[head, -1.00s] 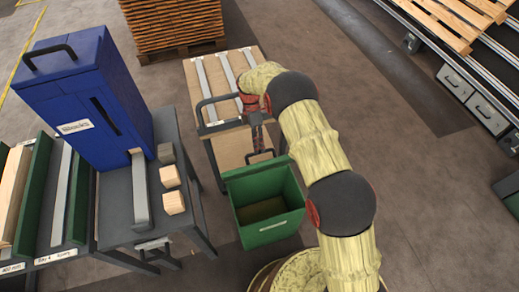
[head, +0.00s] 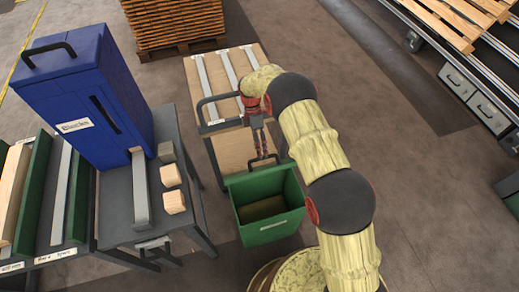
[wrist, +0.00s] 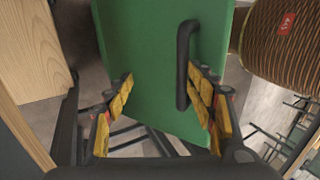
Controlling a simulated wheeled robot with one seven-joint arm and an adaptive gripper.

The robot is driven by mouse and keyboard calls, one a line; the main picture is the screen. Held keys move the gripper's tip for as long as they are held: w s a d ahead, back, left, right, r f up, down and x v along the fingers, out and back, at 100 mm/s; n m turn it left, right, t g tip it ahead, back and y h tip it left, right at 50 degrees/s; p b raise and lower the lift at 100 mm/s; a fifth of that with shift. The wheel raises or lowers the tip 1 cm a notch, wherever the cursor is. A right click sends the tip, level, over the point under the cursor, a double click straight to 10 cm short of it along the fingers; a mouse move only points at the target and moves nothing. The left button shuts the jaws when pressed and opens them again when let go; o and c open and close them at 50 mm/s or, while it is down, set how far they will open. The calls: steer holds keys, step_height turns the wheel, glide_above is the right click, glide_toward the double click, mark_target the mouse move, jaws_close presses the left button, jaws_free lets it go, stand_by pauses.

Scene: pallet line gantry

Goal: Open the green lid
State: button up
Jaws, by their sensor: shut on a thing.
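The green bin (head: 268,228) stands in the middle of the head view, its top open and its inside showing. Its green lid (head: 250,172) stands raised at the far edge, seen nearly edge-on. The lid's black handle (head: 263,160) is on the far side, at my gripper (head: 262,150). In the wrist view the lid (wrist: 145,60) is a broad green panel with the black bar handle (wrist: 183,65) on it. There my gripper (wrist: 160,95) has its yellow-padded fingers spread either side of the panel, the right one by the handle. The exact contact is hard to see.
A cart (head: 235,155) with grey strips stands just behind the bin. A dark table (head: 115,215) with several wooden blocks and a blue cabinet (head: 70,85) stands left. A pallet stack (head: 175,25) is behind, a conveyor (head: 480,70) far right. Floor right of my arm is clear.

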steer(key=shift+w+f, duration=0.1)
steer(key=shift+w+r, duration=0.15)
steer(key=shift+r, duration=0.05)
steer(key=shift+c, duration=0.6)
steer(key=v, duration=1.1)
steer(key=shift+r, duration=0.35)
steer(key=shift+a, duration=0.1)
steer(key=shift+c, duration=0.4)
